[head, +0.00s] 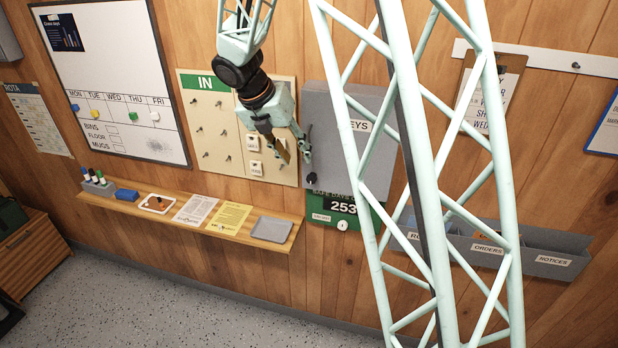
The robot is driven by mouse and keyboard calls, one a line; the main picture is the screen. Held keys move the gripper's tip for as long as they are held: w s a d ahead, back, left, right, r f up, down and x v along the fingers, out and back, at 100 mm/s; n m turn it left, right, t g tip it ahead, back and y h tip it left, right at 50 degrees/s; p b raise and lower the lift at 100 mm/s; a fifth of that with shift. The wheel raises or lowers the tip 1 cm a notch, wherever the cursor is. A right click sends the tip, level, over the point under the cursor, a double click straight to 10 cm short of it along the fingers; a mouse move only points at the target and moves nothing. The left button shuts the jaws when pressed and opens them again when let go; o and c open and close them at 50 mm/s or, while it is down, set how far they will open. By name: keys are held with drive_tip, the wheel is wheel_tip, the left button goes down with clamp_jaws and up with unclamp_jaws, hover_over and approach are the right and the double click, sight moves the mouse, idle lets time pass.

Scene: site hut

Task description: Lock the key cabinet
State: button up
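The grey key cabinet (320,123), lettered with a partly hidden "KEYS", hangs on the wood wall right of the IN board. Its door looks shut. A small black knob (311,178) sits at its lower left edge. My gripper (296,156) is in front of the gap between the board and the cabinet's left edge, a little above and left of the knob. Its two fingers are apart, and I see nothing held between them. My lattice column hides much of the cabinet's right side. I cannot tell which way the knob is turned.
The IN board (215,140) carries pegs and white tags (253,143). A green sign (325,205) hangs under the cabinet. A shelf (185,227) below holds papers and a grey tray (271,229). A whiteboard (110,60) is at left, and grey wall pockets (540,254) are at right.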

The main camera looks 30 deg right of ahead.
sight(310, 178)
drive_tip(key=shift+x, duration=6.05)
drive_tip(key=shift+c, duration=0.3)
drive_tip(key=c, duration=0.8)
